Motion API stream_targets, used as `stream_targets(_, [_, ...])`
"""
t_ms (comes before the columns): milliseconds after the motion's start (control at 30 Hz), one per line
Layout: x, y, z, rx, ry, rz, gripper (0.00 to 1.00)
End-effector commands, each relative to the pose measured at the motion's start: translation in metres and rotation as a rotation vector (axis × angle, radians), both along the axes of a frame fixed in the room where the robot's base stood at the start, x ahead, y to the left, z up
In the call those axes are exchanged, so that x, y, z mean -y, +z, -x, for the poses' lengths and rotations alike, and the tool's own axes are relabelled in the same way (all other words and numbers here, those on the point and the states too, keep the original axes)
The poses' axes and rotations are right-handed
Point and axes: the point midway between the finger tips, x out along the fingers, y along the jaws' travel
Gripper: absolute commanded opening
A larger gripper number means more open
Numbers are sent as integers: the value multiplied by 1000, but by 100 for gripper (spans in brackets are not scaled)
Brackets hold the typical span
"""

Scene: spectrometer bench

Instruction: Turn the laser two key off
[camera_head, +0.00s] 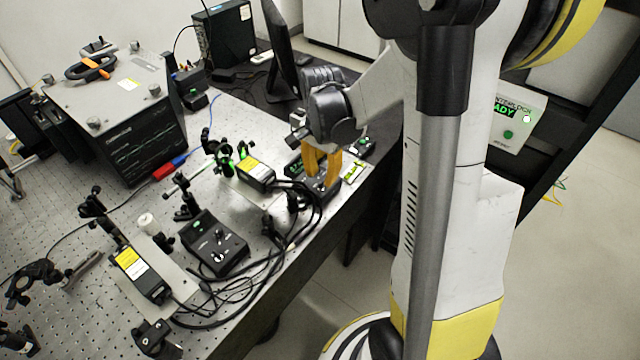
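Two black laser control boxes stand on the perforated metal bench. The near box (213,246) shows a silver key or knob on its top face. The far box (296,164) has a green-lit display and is partly covered by my gripper. My gripper (321,180) points down over the far box, its two yellow-orange fingers at the box's top face. A narrow gap shows between the fingers. Any key there is hidden by them, so I cannot tell whether they hold it. Labels saying which laser is which are too small to read.
Two laser heads with yellow labels, one near (140,273) and one far (256,171), sit on the bench. Loose black cables (290,240) run between boxes and the bench's front edge. A monitor (283,60) stands behind my gripper. A lit green sign (515,115) hangs at right.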

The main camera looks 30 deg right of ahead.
Motion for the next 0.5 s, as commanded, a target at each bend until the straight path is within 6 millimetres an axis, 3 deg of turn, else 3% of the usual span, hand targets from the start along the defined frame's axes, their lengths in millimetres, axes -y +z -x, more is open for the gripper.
stream_targets(33, [0, -10, 0, 0, 0, 0, 28])
stream_targets(200, [0, -25, 0, 0, 1, 0, 28])
stream_targets(500, [0, -27, 0, 0, 1, 0, 28])
